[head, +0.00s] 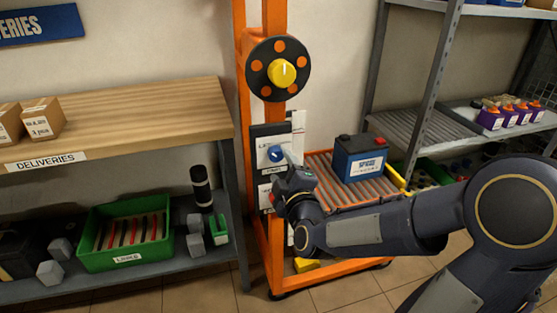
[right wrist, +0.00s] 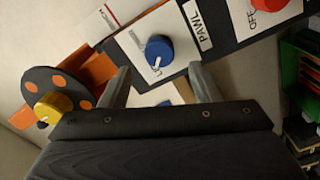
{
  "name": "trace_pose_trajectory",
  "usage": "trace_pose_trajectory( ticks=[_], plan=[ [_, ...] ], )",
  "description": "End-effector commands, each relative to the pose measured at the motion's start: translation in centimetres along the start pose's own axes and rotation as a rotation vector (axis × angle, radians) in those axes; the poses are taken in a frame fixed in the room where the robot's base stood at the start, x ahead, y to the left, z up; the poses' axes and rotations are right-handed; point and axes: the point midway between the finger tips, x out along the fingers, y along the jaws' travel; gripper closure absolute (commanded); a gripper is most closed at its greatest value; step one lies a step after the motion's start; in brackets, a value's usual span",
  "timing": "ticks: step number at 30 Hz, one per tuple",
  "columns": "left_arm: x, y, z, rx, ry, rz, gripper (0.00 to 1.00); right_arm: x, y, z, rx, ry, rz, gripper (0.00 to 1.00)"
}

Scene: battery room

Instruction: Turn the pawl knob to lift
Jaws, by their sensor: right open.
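The pawl knob is a blue round knob (head: 275,154) with a white pointer line, on a white plate on the orange lift post. In the right wrist view the blue knob (right wrist: 159,50) sits beside a label reading PAWL (right wrist: 203,31), its pointer line aimed to the lower left. My right gripper (head: 290,166) is just in front of the plate, close to the knob. In the right wrist view its two grey fingers (right wrist: 162,84) are spread apart, with the knob beyond and between them, and nothing held. My left gripper does not show.
Above is a black handwheel (head: 260,80) with orange spots and a yellow hub. A red knob (right wrist: 268,4) is on the neighbouring plate. A blue battery (head: 360,158) stands on the roller platform to the right. A wooden deliveries shelf (head: 150,110) is at the left.

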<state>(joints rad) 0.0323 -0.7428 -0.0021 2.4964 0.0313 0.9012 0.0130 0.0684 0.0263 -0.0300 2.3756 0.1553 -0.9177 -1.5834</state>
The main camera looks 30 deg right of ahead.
Motion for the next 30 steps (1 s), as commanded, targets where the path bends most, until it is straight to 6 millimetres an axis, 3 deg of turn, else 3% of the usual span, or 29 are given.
trace_pose_trajectory(
  ticks=[7,24,30],
  plan=[
    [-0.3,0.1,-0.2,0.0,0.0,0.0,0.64,-2.6,0.0,0.0,0.001,0.0,0.0,0.43],
    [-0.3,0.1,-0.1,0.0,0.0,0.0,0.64,-2.8,-0.1,0.0,0.008,0.001,-0.006,0.43],
    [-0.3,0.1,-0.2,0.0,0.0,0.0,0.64,-4.3,-1.3,-0.9,0.233,0.019,-0.17,0.43]
  ],
)
